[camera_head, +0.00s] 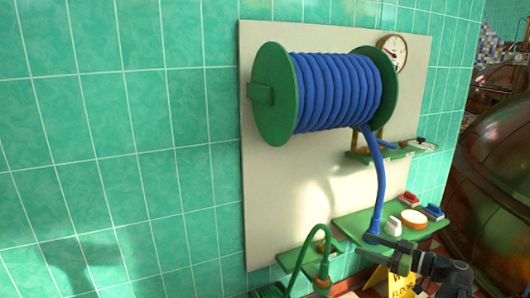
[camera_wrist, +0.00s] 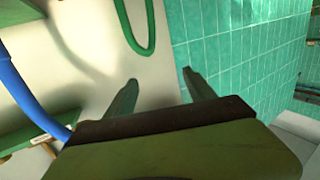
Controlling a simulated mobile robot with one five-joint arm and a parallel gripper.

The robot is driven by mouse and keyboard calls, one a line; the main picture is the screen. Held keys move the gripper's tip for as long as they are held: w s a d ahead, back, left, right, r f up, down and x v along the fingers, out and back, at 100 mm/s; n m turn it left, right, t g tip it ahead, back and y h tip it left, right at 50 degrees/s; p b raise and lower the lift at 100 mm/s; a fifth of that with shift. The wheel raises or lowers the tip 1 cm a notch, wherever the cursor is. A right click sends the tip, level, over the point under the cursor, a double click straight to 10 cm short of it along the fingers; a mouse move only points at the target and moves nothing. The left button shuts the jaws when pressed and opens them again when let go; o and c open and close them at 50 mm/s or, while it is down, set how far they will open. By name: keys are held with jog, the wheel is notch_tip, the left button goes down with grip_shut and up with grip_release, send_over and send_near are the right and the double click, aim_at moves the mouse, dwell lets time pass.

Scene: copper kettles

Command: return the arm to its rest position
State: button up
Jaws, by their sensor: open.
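My gripper (camera_wrist: 158,76) is open in the wrist view, with its two fingers apart and nothing between them. Behind it are the pale board (camera_wrist: 160,45) and the green tiled wall (camera_wrist: 240,45). In the head view my dark gripper (camera_head: 368,248) is at the lower right, in front of the green shelf (camera_head: 350,222). It looks close to the lower end of the blue hose (camera_head: 378,190), and I cannot tell whether they touch. The hose hangs from a green reel (camera_head: 275,95). It also shows at the left of the wrist view (camera_wrist: 25,95).
A green hose (camera_head: 318,235) loops over a small lower shelf. Red and blue blocks and an orange round item (camera_head: 413,217) lie on the larger shelf. A yellow floor sign (camera_head: 402,285) stands behind my arm. A large copper kettle (camera_head: 495,170) fills the right side.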

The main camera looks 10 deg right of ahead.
jog(key=w+a+r+n+g+y+p, duration=0.1)
jog(key=w+a+r+g+p, duration=0.2)
jog(key=a, duration=0.5)
jog(key=w+a+r+n+g+p, duration=0.1)
jog(key=a+r+g+p, duration=0.1)
jog(key=a+r+p, duration=0.45)
jog(key=s+a+f+g+h+p, duration=0.15)
jog(key=a+g+h+p, duration=0.35)
jog(key=a, duration=0.6)
jog(key=s+a+g+p, duration=0.2)
jog(key=s+a+p, duration=0.1)
jog(key=a+p, duration=0.65)
jog(key=s+d+f+m+g+h+b, duration=0.1)
jog(key=d+f+m+h, duration=0.2)
jog(key=d+m+h, duration=0.4)
jog(key=shift+s+d+f+m, duration=0.15)
jog(key=shift+s+d+m, duration=0.3)
jog(key=shift+m, duration=1.05)
